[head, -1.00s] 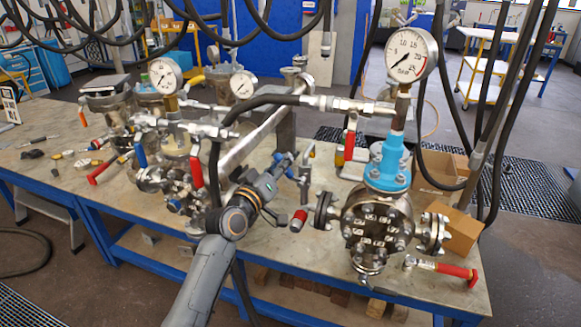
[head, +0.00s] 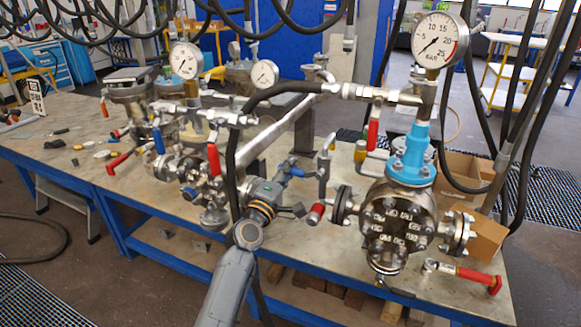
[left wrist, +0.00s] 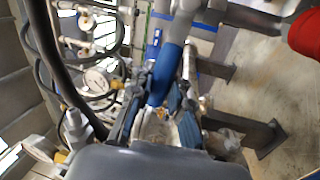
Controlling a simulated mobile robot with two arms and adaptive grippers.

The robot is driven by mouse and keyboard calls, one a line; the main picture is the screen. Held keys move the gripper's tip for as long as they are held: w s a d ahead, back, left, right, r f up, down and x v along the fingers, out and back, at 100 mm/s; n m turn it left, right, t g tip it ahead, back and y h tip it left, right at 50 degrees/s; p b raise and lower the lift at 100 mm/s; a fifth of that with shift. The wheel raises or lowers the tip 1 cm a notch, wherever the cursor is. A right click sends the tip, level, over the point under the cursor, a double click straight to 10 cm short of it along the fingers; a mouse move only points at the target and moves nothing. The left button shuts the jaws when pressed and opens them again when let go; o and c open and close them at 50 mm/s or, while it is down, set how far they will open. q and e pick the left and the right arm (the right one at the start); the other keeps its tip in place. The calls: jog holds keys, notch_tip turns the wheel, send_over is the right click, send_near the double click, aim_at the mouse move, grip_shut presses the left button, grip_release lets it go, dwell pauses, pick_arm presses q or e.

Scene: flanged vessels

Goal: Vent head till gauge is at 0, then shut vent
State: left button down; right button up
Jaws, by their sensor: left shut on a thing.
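My left gripper (head: 283,185) is at mid-bench, left of the flanged vessel (head: 398,225). In the left wrist view my left gripper (left wrist: 160,118) has its blue-padded fingers around a blue handle (left wrist: 170,65). That handle also shows, small, in the head view (head: 292,168), partly hidden by the gripper. A large dial gauge (head: 440,40) stands above the vessel's light-blue fitting (head: 413,160). Its needle points to the lower left, toward the low end of the scale; the exact reading is not clear. My right gripper is not in view.
A red-handled valve (head: 373,134) hangs beside the fitting, and another red lever (head: 480,277) sits at the bench's right front. Smaller gauges (head: 186,60) stand over the left vessels.

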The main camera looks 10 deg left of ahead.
pick_arm(q)
jog(key=shift+f+n, duration=0.8)
jog(key=shift+f, duration=0.05)
jog(key=shift+s, duration=0.1)
jog(key=c, duration=1.3)
grip_release()
jog(key=shift+r, duration=0.15)
jog(key=shift+o, duration=0.2)
jog(key=shift+r, duration=0.1)
jog(key=v, duration=1.2)
jog(key=shift+d, duration=0.1)
